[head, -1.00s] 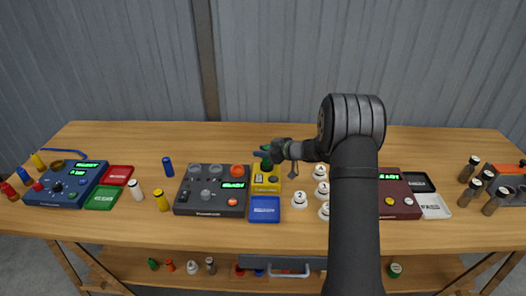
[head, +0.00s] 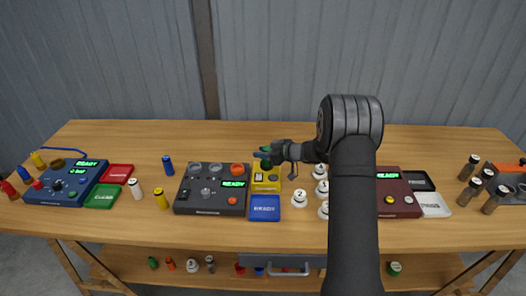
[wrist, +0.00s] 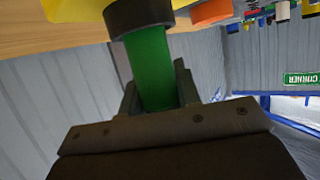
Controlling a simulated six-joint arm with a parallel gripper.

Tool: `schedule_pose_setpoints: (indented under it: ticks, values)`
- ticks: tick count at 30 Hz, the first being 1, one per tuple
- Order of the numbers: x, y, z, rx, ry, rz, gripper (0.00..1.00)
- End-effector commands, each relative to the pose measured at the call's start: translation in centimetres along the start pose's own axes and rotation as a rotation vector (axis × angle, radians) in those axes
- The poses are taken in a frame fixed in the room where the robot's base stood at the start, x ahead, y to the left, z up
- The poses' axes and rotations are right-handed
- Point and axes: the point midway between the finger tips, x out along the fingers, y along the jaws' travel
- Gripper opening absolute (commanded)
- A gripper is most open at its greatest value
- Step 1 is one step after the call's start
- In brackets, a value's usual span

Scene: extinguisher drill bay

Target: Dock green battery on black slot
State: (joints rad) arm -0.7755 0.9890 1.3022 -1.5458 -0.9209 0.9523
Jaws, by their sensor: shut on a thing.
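My gripper (wrist: 152,92) is shut on the green battery (wrist: 150,65), with one finger on each side of it.
A dark grey console (head: 212,190) with several sockets stands left of the yellow unit. A blue tray (head: 264,208) lies in front. White numbered pieces (head: 299,198) stand close on the right, below my forearm. A maroon console (head: 398,195) is further right.

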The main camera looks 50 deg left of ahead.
Motion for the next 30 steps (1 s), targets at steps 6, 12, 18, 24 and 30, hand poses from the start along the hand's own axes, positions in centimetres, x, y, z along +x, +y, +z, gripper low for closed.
schedule_pose_setpoints:
  ticks: [6,12,18,24,30]
  values:
    - [0.0,0.0,0.0,0.0,0.0,0.0,0.39]
    - [-0.2,0.0,0.1,0.0,0.0,0.0,0.39]
    - [-1.7,0.1,0.1,0.001,0.0,0.002,0.39]
    - [-3.3,0.0,0.0,0.0,0.0,0.001,0.39]
    - [-4.9,0.1,0.0,0.0,0.0,0.002,0.39]
